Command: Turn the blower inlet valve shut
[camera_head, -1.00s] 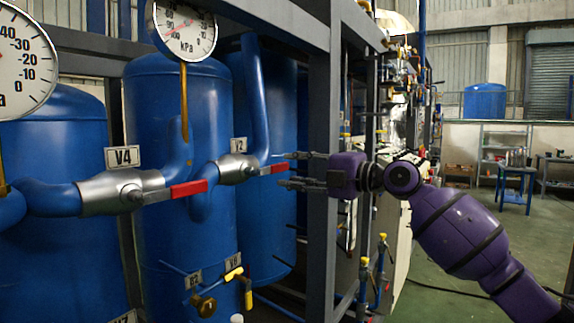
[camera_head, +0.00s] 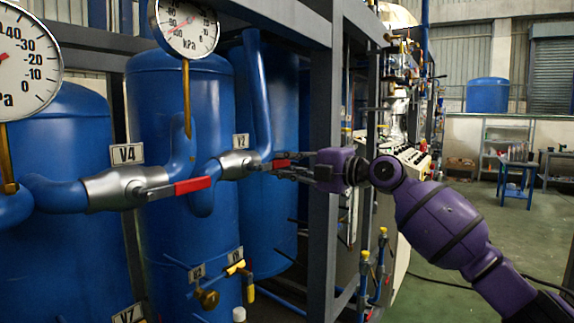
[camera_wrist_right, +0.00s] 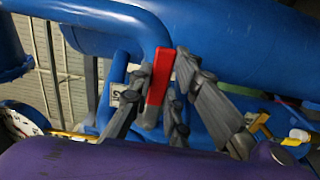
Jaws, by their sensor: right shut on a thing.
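The V2 valve (camera_head: 238,164) is a silver body on blue pipe with a red lever handle (camera_head: 281,163) pointing right. My right gripper (camera_head: 270,168) reaches it from the right, its fingers shut around the red handle. In the right wrist view the same red handle (camera_wrist_right: 158,75) stands between the grey fingers (camera_wrist_right: 160,88). A second silver valve, V4 (camera_head: 115,188), sits nearer on the left, its red lever (camera_head: 192,186) also pointing right and untouched. No label in view reads blower inlet. My left gripper is not in view.
Blue tanks (camera_head: 165,110) stand behind the valves. A grey frame post (camera_head: 323,130) rises close beside my right gripper. Gauges (camera_head: 186,25) hang above the pipes. Small yellow-handled valves (camera_head: 236,267) sit below. Open green floor (camera_head: 450,250) lies at the right.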

